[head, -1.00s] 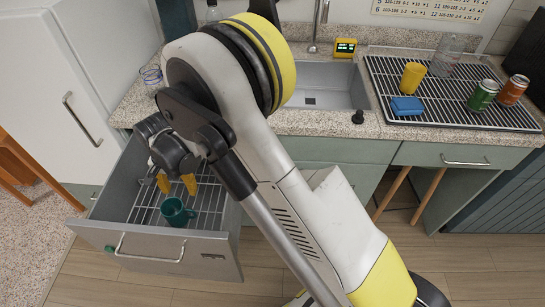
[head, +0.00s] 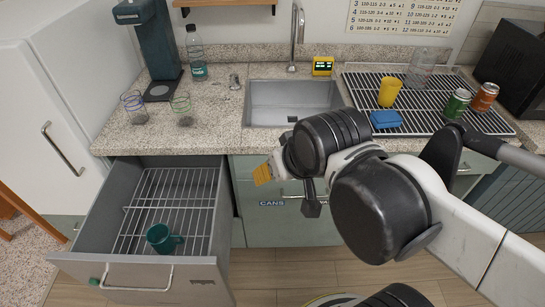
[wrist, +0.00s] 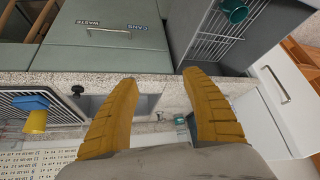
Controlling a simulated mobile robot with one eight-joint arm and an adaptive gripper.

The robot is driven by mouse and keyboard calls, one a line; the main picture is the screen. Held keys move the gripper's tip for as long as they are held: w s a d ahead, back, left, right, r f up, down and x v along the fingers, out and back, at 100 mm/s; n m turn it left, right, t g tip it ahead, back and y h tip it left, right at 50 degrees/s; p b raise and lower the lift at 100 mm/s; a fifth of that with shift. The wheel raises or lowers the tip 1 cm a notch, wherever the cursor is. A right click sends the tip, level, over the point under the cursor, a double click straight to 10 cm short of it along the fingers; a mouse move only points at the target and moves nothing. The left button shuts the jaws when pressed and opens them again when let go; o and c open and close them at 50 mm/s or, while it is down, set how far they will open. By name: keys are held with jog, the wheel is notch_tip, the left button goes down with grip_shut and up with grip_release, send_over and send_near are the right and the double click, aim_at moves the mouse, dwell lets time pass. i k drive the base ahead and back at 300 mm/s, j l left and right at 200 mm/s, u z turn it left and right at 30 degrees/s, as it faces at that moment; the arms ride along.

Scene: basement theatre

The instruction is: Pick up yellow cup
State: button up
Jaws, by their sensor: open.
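The yellow cup (head: 390,92) stands on the black drying rack to the right of the sink. In the wrist view, which is upside down, the cup (wrist: 35,122) shows at the left edge beside the blue sponge (wrist: 30,102). My gripper (head: 263,174) is in front of the counter, below the sink and to the left of the cup, well apart from it. In the wrist view my gripper (wrist: 162,78) has its two yellow fingers spread with nothing between them.
A blue sponge (head: 386,119), a green can (head: 457,104), an orange can (head: 484,97) and a clear glass (head: 420,68) share the rack (head: 430,120). The sink (head: 290,95) is empty. An open drawer (head: 120,275) holds a teal mug (head: 163,239).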

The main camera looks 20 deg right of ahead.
aim_at(390, 87)
jog(key=z, duration=1.4)
jog(key=i+j+z, duration=0.45)
jog(key=i+j, duration=0.5)
